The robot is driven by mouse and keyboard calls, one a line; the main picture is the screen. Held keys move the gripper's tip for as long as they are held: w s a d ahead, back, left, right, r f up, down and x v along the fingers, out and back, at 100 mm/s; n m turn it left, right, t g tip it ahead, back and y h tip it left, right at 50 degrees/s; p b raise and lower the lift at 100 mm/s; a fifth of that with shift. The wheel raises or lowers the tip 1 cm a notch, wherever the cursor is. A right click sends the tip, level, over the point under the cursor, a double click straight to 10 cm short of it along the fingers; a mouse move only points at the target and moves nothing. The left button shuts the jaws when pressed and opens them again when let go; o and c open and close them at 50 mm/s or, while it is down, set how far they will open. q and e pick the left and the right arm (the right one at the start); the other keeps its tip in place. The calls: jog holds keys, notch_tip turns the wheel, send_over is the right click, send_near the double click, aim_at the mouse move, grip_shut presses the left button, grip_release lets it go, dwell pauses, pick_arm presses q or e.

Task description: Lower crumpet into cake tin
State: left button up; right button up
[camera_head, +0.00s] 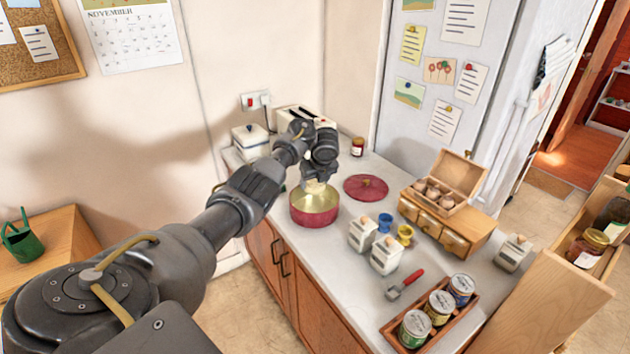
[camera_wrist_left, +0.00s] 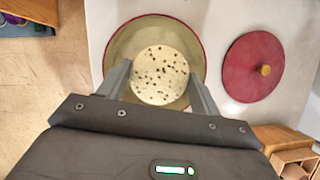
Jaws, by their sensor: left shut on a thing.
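The cake tin (camera_head: 315,216) is a round red tin with a pale inside, standing without its lid on the worktop. Its rim also shows in the left wrist view (camera_wrist_left: 112,48). My left gripper (camera_head: 316,180) is over the tin and shut on the crumpet (camera_head: 315,187). In the left wrist view the crumpet (camera_wrist_left: 160,74) is a pale, holed disc between the two fingers (camera_wrist_left: 160,84), within the outline of the tin's mouth. I cannot tell exactly how far it is above the tin's bottom. The red lid (camera_head: 366,187) lies to the right of the tin. My right gripper is not in view.
White canisters (camera_head: 384,256), a blue cup (camera_head: 385,222) and a yellow cup (camera_head: 404,235) stand right of the tin. A wooden egg box (camera_head: 433,192) sits on small drawers (camera_head: 452,241). A red-handled tool (camera_head: 405,284) and a tray of jars (camera_head: 396,334) lie nearer. A toaster (camera_head: 300,118) stands behind.

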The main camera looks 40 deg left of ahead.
pick_arm(q)
jog(key=b, duration=0.3)
send_over(313, 209)
jog(key=d, duration=0.2)
jog(key=shift+s+a+f, duration=0.1)
jog(key=shift+s+f, duration=0.1)
jog(key=shift+f, duration=1.2)
jog(key=shift+s+a+f, duration=0.1)
jog(key=shift+s+f, duration=0.1)
jog(key=shift+f, duration=1.15)
jog(key=shift+f+b, duration=1.65)
jog(key=shift+f, duration=0.85)
jog(key=o, duration=1.1)
jog(key=shift+c, duration=0.2)
